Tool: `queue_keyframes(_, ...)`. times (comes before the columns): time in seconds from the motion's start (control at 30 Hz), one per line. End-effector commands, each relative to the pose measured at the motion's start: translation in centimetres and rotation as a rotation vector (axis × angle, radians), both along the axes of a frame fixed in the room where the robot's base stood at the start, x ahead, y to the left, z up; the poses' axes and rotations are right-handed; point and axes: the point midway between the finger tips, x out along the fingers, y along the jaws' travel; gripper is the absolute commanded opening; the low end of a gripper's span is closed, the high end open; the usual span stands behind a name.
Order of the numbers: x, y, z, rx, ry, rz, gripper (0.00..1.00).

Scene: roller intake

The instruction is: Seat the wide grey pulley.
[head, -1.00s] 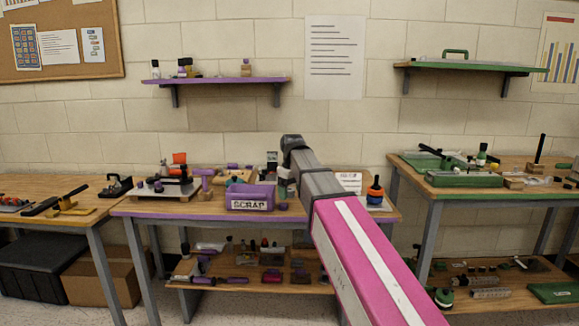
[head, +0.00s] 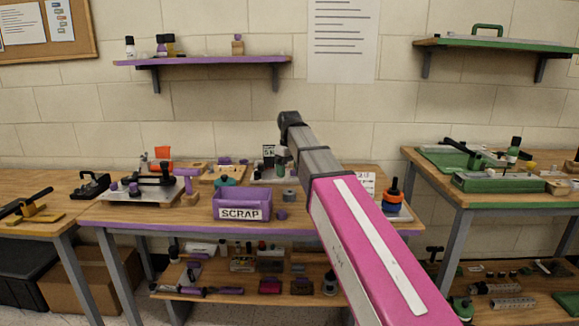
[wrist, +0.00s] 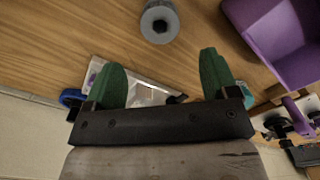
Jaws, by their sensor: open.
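A grey round pulley (head: 290,196) stands on the purple-edged bench, just right of the scrap bin. It also shows in the wrist view as a grey disc with a dark centre (wrist: 160,23), at the top edge. My gripper (wrist: 165,78) is open and empty, its two green fingers apart. The pulley lies beyond the fingertips, not between them. In the head view my gripper (head: 282,158) hangs above the back of the bench, partly hidden by my arm. A pale plate (wrist: 150,92) with a dark part shows behind the fingers; I cannot make out a seat on it.
A stack of orange, blue and black rings (head: 391,196) stands at the right end. A grey fixture plate (head: 150,192) is at the left.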

Motion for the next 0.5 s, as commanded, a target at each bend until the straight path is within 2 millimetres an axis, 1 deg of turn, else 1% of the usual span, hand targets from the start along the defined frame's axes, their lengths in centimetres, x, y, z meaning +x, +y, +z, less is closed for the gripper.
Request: queue_keyframes(0.5, -0.1, 0.0, -5.2, -0.001, 0.001, 0.000, 0.80)
